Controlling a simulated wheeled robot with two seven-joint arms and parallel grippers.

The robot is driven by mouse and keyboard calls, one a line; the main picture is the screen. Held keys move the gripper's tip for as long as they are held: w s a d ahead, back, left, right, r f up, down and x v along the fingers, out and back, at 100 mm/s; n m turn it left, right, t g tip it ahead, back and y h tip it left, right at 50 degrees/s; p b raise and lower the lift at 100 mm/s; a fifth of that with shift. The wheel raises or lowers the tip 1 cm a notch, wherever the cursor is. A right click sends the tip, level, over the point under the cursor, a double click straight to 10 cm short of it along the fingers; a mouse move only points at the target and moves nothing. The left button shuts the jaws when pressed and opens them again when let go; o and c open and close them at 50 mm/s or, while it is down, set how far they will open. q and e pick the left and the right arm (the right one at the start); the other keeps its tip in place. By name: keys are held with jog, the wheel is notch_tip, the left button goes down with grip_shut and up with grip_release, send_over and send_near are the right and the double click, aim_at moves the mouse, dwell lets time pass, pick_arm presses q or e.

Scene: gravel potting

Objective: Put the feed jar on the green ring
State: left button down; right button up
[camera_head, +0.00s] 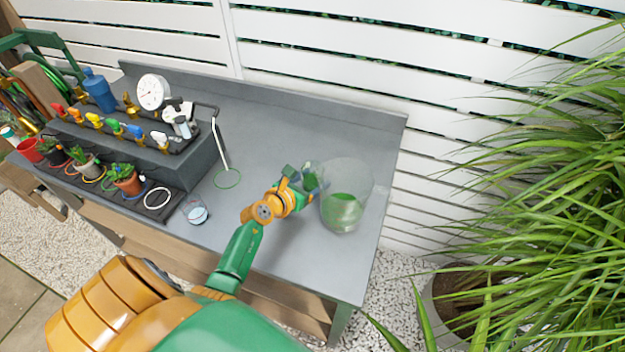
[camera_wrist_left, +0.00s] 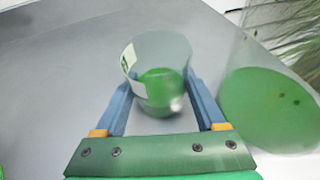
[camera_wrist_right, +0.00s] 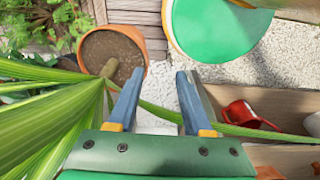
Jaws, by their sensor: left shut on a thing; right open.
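The feed jar (camera_wrist_left: 160,82) is a small clear glass with green liquid and a pale label with a green mark. My left gripper (camera_wrist_left: 161,90) is shut on it, with one finger on each side. In the head view the jar (camera_head: 311,178) is partly hidden by the left gripper (camera_head: 298,187) and overlaps the large glass vessel. The green ring (camera_head: 228,178) is a thin empty outline on the grey bench, to the left of the gripper. My right gripper (camera_wrist_right: 160,92) is open and empty, away from the bench top; the head view does not show it.
A large glass vessel of green liquid (camera_head: 342,210) stands right beside the jar. A small glass with pale blue liquid (camera_head: 197,213) stands near the front edge. Valves and potted plants (camera_head: 125,180) fill the left.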

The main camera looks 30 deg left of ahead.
aim_at(312, 171)
pick_arm(q)
jog(key=shift+r+p, duration=0.5)
jog(key=shift+r, duration=0.35)
notch_tip(312, 171, up, 2)
jog(key=shift+r+p, duration=0.1)
jog(key=shift+p, duration=0.4)
jog(key=s+b, duration=0.1)
jog(key=s, duration=0.4)
jog(key=s+b, duration=0.1)
jog(key=s, duration=0.4)
jog(key=s+b, duration=0.1)
jog(key=s, duration=0.4)
jog(key=shift+s+a+f, duration=0.25)
jog(key=shift+s+f, duration=0.05)
jog(key=shift+f, duration=0.05)
jog(key=shift+s+r+b, duration=0.15)
jog(key=shift+s+b, duration=0.25)
jog(key=shift+s, duration=0.75)
